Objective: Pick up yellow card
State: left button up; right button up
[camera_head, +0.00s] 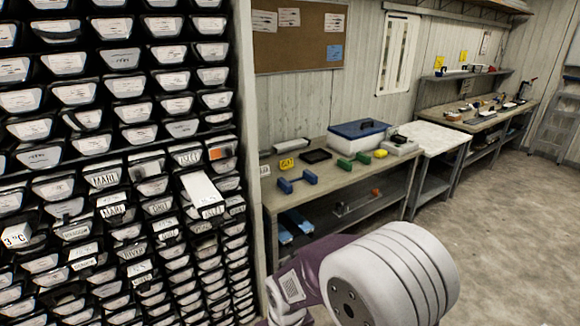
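Several small yellow things show, and I cannot tell which one is the yellow card. A yellow piece with a dark mark (286,163) lies on the near workbench, left of a black tray. A small yellow block (380,153) lies further right on the same bench. A yellow card-like sheet (438,62) is on the back wall above the far shelf, with another yellow sheet (463,56) to its right. Neither of my grippers is in view. Only a purple and white link of my own arm shows at the bottom.
The near workbench (335,177) holds a blue-lidded box (359,130), blue dumbbell-like thing (298,182) and green blocks (345,163). Floor (500,220) at right is clear.

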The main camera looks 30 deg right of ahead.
aim_at(285, 164)
jog(key=i+l+z, duration=0.3)
jog(key=z, duration=0.15)
jog(key=i+l+z, duration=0.3)
jog(key=z, duration=0.2)
jog(key=i+z, duration=0.9)
jog(key=i+l, duration=0.2)
jog(key=i, duration=0.4)
jog(key=i+l+z, duration=0.1)
jog(key=i, duration=0.45)
jog(key=i+j+u, duration=0.1)
jog(key=i+u, duration=0.15)
jog(key=u, duration=0.2)
jog(key=i+u, duration=0.25)
jog(key=u, duration=0.2)
jog(key=i+l+u, duration=0.1)
jog(key=u, duration=0.35)
jog(key=i+u, duration=0.35)
jog(key=i, duration=0.15)
